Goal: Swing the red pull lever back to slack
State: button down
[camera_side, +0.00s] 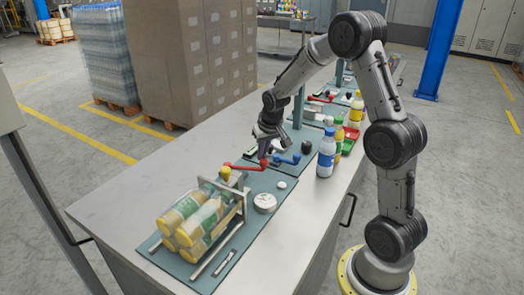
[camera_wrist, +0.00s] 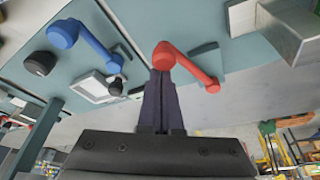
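The red pull lever (camera_side: 246,166) lies on the teal panel just behind the bottle rack. In the wrist view the red lever (camera_wrist: 189,69) runs from a large rounded end at the fingertips down right to a smaller end. A blue lever (camera_side: 286,159) is to its right; it also shows at upper left in the wrist view (camera_wrist: 88,43). My gripper (camera_side: 267,156) is low over the red lever's right end. Its fingers (camera_wrist: 161,78) are together, with no visible gap. I cannot tell whether the fingertips touch the lever.
A metal rack (camera_side: 243,203) holds several yellow-capped bottles at front left. A round white object (camera_side: 265,203) lies beside it. The grey tabletop (camera_side: 160,170) is clear at left.

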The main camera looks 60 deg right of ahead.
jog(key=shift+s+a+f, duration=0.1)
jog(key=shift+s+a, duration=0.15)
jog(key=shift+a, duration=0.45)
jog(key=shift+s+a+f, duration=0.1)
jog(key=shift+s+a, duration=0.15)
jog(key=shift+a, duration=0.4)
jog(key=shift+s+a, duration=0.25)
jog(key=shift+a, duration=0.45)
jog(key=d, duration=0.1)
jog(key=w+d, duration=0.2)
jog(key=shift+d+r, duration=0.15)
jog(key=shift+d, duration=0.2)
jog(key=w+a+v, duration=0.1)
jog(key=v, duration=0.9)
jog(key=shift+w, duration=0.2)
jog(key=shift+a+r, duration=0.1)
jog(key=shift+a, duration=0.05)
